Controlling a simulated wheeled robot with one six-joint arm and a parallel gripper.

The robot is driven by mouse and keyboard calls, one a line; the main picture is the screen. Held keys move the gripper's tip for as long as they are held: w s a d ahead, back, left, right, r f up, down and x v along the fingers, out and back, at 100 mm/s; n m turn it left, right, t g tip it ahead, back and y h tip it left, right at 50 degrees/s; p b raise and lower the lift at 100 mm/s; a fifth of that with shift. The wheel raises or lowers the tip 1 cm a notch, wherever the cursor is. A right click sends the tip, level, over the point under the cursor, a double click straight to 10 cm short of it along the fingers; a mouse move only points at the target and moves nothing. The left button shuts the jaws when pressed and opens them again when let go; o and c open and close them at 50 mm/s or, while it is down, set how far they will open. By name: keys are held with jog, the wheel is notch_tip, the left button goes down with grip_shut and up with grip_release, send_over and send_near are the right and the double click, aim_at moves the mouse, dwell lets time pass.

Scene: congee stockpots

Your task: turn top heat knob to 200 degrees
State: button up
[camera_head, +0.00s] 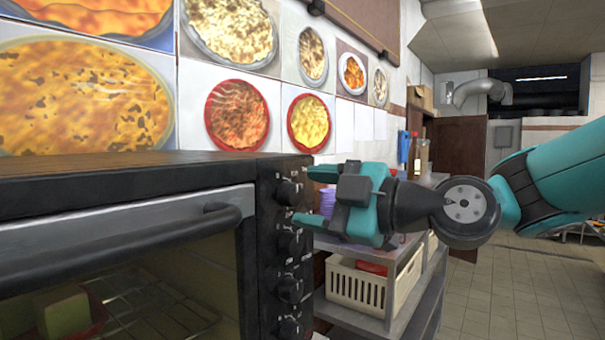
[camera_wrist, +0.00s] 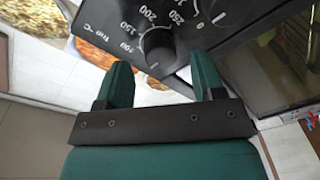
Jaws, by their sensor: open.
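The top heat knob (camera_head: 288,192) is a round black knob high on the oven's dark control panel (camera_head: 268,255). In the wrist view, the knob (camera_wrist: 157,46) sits inside a white temperature scale where 100, 150 and 200 can be read. I cannot make out its pointer mark. My gripper (camera_head: 314,197) is open, with its teal fingers pointing at the panel. In the wrist view, the fingertips (camera_wrist: 162,64) stand on either side of the knob, with visible gaps, and nothing is gripped.
Several more black knobs, including one just below (camera_head: 290,243), run down the panel. The oven door handle (camera_head: 120,240) sticks out at the left. A shelf holding a white basket (camera_head: 356,288) stands behind my gripper. Open tiled floor (camera_head: 510,285) lies at the right.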

jog(key=shift+p+x, duration=0.35)
jog(key=shift+x, duration=0.75)
jog(key=c, duration=0.9)
